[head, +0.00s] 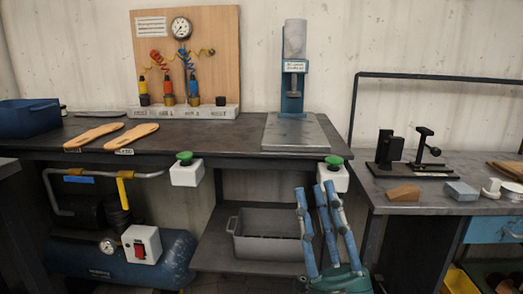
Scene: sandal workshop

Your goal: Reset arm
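My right gripper (315,190) is at the bottom, right of centre, in the head view. Its blue and grey fingers point up from a teal palm, nearly straight and apart, with nothing between them. It is in front of the workbench (225,135), and its fingertips overlap the lower part of a white box with a green button (333,175). My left gripper does not show.
Two tan insoles (118,138) lie on the bench. A blue press (293,75) stands at its back right. A grey crate (268,245) sits on the shelf below. A second table (450,205) with black fixtures is at right.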

